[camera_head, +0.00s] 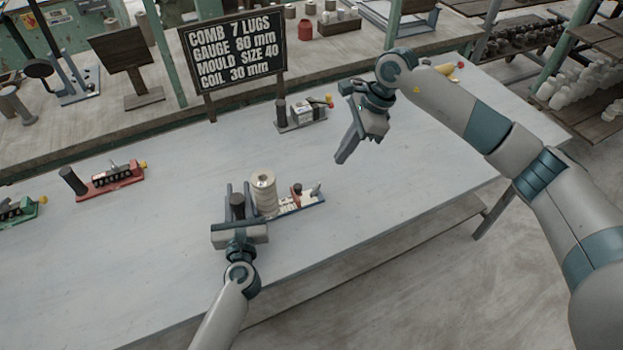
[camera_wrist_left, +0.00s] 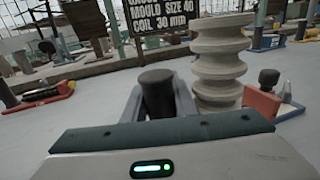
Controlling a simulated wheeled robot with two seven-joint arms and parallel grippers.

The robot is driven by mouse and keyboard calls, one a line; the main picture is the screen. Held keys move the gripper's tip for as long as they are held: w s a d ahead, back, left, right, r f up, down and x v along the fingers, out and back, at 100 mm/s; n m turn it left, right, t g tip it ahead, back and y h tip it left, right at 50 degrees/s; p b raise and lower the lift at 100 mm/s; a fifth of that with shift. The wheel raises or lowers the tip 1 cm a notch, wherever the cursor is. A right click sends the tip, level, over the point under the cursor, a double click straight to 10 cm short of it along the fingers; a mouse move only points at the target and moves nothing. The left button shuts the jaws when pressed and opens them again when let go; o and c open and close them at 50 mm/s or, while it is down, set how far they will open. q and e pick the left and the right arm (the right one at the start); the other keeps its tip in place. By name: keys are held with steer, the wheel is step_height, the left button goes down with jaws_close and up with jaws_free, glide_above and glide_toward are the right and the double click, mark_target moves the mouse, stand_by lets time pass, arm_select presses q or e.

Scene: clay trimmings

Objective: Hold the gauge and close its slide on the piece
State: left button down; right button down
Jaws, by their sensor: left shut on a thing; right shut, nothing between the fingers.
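The gauge has a blue base with a white scale (camera_head: 312,199) and lies near the table's front edge. Its dark upright post (camera_head: 237,204) stands at the left end and also shows in the left wrist view (camera_wrist_left: 157,92). My left gripper (camera_head: 238,192) is shut on this post. The cream ribbed piece (camera_head: 264,192) stands upright just right of the post. The slide, red with a dark knob (camera_head: 297,189), sits right of the piece with a gap in the head view; its red side shows in the wrist view (camera_wrist_left: 262,105). My right gripper (camera_head: 346,150) is shut and empty, above the table beyond the gauge.
A sign (camera_head: 236,52) reads comb 7 lugs, gauge 80 mm, mould size 40, coil 30 mm. The table (camera_head: 410,165) is clear right of the gauge.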

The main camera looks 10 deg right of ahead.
stand_by(0.4)
glide_toward(297, 196)
steer(key=w+d+f, duration=0.1)
steer(key=d+f, duration=0.3)
steer(key=a, duration=0.2)
steer(key=shift+w+a+f, duration=0.1)
steer(key=shift+a+f, duration=0.2)
steer(key=shift+a, duration=0.5)
steer(key=shift+a, duration=0.1)
steer(key=a, duration=0.2)
steer(key=s+a, duration=0.1)
steer(key=a, duration=0.1)
steer(key=shift+s+a, duration=0.15)
